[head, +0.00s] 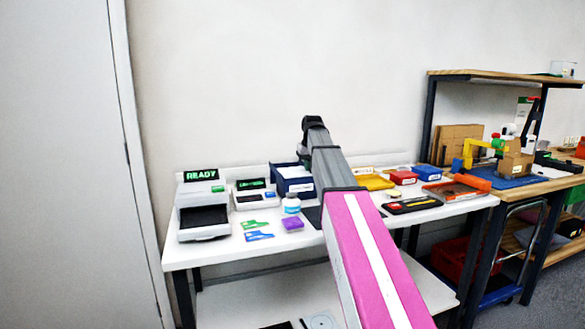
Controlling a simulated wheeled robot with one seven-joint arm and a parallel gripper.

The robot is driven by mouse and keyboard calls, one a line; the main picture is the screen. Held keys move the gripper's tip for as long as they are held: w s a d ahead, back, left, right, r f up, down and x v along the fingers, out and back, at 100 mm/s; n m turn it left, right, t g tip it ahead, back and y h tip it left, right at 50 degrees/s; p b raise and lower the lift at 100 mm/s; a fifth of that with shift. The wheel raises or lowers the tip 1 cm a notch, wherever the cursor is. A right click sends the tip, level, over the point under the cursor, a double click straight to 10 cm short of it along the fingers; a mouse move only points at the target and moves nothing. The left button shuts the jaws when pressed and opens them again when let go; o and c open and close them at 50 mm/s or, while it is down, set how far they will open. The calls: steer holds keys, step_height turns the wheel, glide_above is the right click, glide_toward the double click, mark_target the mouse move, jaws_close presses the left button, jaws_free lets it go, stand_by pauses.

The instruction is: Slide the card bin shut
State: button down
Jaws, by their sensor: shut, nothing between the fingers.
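A dark blue bin (279,171) with a pale label on its front stands at the back of the white table, just left of my arm. It looks like the card bin, but no name on it can be read. Its upper part looks open and dark inside. My arm crosses its right side, so I cannot tell how far it is slid out. My arm rises from the bottom right and bends at a dark joint above the bin. My gripper is hidden behind the arm.
A cluttered wooden bench (540,186) adjoins.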

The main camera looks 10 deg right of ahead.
steer(key=shift+s+a+f, duration=0.1)
steer(key=shift+s+f, duration=0.1)
steer(key=shift+f, duration=0.25)
steer(key=shift+w+a, duration=0.1)
steer(key=shift+w, duration=0.4)
steer(key=shift+r, duration=0.35)
steer(key=shift+w+r, duration=0.15)
steer(key=shift+r, duration=1.55)
steer(key=shift+w+r, duration=0.1)
steer(key=shift+r, duration=1.6)
